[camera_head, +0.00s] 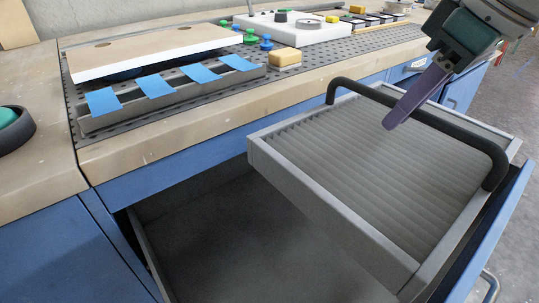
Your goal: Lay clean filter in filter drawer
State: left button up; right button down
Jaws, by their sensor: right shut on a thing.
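The clean filter (345,211) is a grey framed panel with pleats and a black arched handle (345,83). My right gripper (400,112) comes in from the upper right with purple fingers and is shut on the handle. The filter is over the right part of the open filter drawer (250,255), angled across it, with its right end close to the blue drawer front. I cannot tell whether its underside touches the drawer. The drawer has a dark grey floor, bare on the left. My left gripper is not in view.
The workbench edge (200,142) runs behind the drawer. On it are a grey rail (190,92) with blue tape pieces, a white board (150,48), a yellow block (284,58), green and blue knobs, and a white control box (290,30). Blue cabinet fronts lie below.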

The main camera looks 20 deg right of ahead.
notch_tip(320, 180, down, 20)
jog(key=b, duration=0.8)
jog(key=shift+w+b, duration=0.1)
jog(key=shift+b, duration=0.25)
jog(key=shift+r, duration=0.1)
jog(key=shift+d, duration=0.1)
jog(key=c, duration=0.8)
grip_release()
jog(key=shift+f, duration=0.2)
jog(key=shift+c, duration=0.2)
